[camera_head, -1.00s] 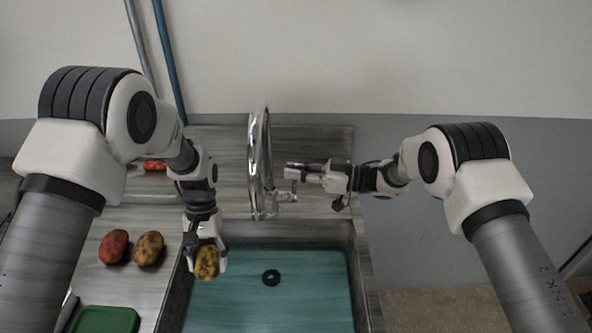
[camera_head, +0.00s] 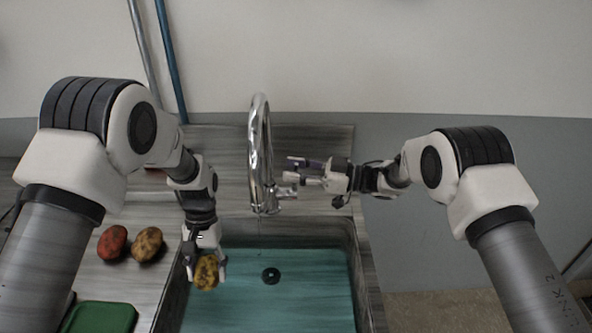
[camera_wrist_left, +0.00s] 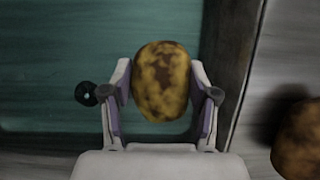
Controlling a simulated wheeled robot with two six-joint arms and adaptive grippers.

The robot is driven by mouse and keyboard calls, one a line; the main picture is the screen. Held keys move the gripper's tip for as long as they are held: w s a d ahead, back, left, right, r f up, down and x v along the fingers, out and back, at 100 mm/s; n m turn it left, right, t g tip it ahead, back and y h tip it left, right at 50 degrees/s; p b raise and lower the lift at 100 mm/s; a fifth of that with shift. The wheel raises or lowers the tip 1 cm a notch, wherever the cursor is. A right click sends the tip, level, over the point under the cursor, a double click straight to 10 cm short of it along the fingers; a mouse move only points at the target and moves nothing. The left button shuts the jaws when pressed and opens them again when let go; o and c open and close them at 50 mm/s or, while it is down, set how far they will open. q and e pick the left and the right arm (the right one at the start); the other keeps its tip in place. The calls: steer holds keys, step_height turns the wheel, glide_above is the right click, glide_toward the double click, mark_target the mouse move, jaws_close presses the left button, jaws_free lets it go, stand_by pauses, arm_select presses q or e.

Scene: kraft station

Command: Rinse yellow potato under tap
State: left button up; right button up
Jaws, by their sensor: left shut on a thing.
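My left gripper (camera_head: 207,262) is shut on the yellow potato (camera_head: 206,273), which has brown patches. It holds the potato over the left part of the sink (camera_head: 315,300), left of the tap spout. The left wrist view shows the potato (camera_wrist_left: 161,82) between the two fingers, with the teal basin beneath. The chrome tap (camera_head: 256,150) stands behind the sink. My right gripper (camera_head: 296,169) is beside the tap's lever (camera_head: 287,191), with its fingers apart and nothing visible between them. I cannot tell whether it touches the lever or whether water runs.
A red potato (camera_head: 112,243) and another brown-yellow potato (camera_head: 148,244) lie on the counter left of the sink. A green board (camera_head: 100,317) lies at the front left. A dark drain (camera_head: 271,275) is in the basin. The right half of the basin is clear.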

steer(key=shift+d, duration=0.1)
steer(key=s+d, duration=0.2)
steer(key=d, duration=0.9)
steer(key=shift+s+d+f, duration=0.15)
steer(key=shift+d, duration=0.15)
